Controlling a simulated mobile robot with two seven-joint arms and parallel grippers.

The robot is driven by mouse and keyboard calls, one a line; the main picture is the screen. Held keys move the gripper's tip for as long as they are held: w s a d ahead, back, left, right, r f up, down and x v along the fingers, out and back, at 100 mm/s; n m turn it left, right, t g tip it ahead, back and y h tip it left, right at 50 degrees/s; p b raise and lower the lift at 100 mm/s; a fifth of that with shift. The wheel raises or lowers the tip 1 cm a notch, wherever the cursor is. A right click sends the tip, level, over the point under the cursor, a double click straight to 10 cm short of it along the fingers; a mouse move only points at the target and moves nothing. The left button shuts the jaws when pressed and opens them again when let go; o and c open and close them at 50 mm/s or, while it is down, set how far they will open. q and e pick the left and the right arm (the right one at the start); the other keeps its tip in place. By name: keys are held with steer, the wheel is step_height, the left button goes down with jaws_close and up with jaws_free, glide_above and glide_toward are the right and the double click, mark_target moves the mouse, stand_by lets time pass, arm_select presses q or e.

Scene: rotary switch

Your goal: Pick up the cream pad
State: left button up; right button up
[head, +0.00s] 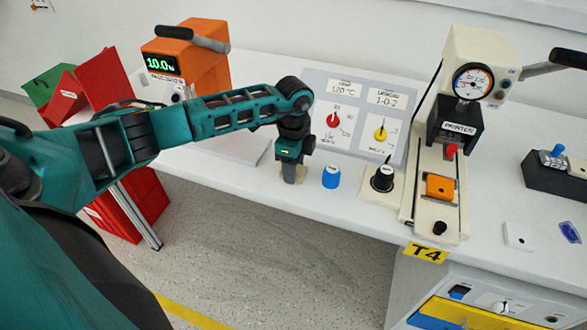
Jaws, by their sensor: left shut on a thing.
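My left gripper (290,176) points down at the front edge of the white table, left of a blue pad. It is shut on the cream pad (301,172). Only a small cream part shows beside the fingers; the rest is hidden by them. I cannot tell whether the pad touches the tabletop. My right gripper is not in view.
The blue pad (331,177) and a black knob on a cream base (384,179) stand just to the right. Behind are a grey dial panel (352,90) and an orange device (205,65). A pad printer (478,60) stands further right.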

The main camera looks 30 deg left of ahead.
arm_select(q)
steer(key=shift+r, duration=0.1)
step_height(320, 180, up, 20)
steer(key=shift+p, duration=0.3)
